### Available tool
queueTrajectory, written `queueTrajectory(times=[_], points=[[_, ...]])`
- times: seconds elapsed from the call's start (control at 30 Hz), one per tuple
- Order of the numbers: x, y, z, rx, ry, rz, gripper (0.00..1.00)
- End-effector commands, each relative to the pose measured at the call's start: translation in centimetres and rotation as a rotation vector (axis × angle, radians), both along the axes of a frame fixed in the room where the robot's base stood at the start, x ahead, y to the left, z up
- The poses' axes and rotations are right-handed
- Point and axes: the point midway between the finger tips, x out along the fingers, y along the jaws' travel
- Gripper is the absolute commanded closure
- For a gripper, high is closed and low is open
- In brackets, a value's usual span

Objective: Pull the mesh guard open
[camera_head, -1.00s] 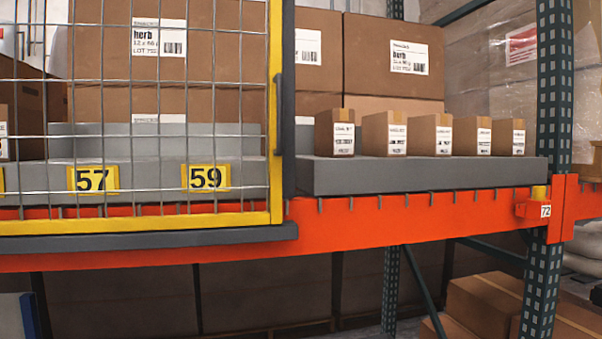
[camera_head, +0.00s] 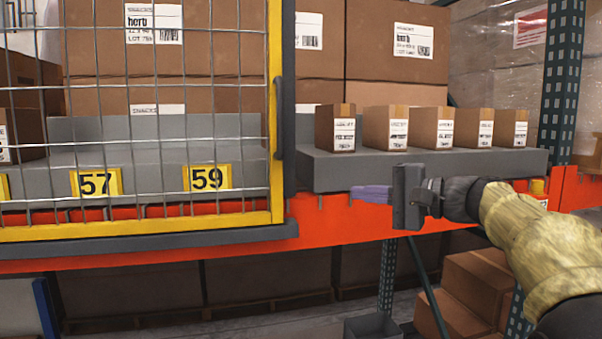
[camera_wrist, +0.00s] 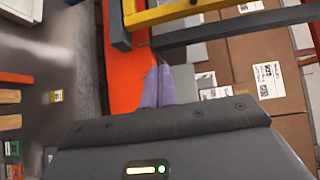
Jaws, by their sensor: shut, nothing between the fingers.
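The mesh guard (camera_head: 277,190) is a wire panel in a yellow frame, covering the left part of the rack shelf in the head view. A dark vertical handle (camera_head: 279,118) is on its right edge post. In the wrist view the guard's yellow frame (camera_wrist: 165,12) crosses the top. My gripper (camera_head: 354,193) is in front of the orange beam, to the right of the guard and lower than the handle, apart from both. Its purple fingers (camera_wrist: 159,88) are shut and empty, pointing left in the head view.
Several small cartons (camera_head: 386,128) stand on the grey shelf (camera_head: 420,168) right of the guard, above the orange beam (camera_head: 330,220). A teal rack upright (camera_head: 562,80) stands at the right. Large boxes (camera_head: 395,55) fill the back. A dark rail (camera_head: 150,240) runs under the guard.

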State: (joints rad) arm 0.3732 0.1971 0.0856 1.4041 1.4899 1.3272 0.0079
Motion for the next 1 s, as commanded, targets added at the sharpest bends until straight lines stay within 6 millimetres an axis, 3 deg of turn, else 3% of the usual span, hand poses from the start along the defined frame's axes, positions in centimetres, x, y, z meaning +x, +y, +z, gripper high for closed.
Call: queueTrajectory(times=[0.03,0.13,0.57,1.0], points=[[-0.2,-0.2,1.7,0.025,-0.030,0.013,1.00],[-0.5,-0.3,2.9,0.051,-0.055,0.028,1.00],[-0.1,0.4,2.9,0.051,-0.052,0.029,1.00],[3.2,6.5,3.1,0.051,-0.049,0.030,1.00]])
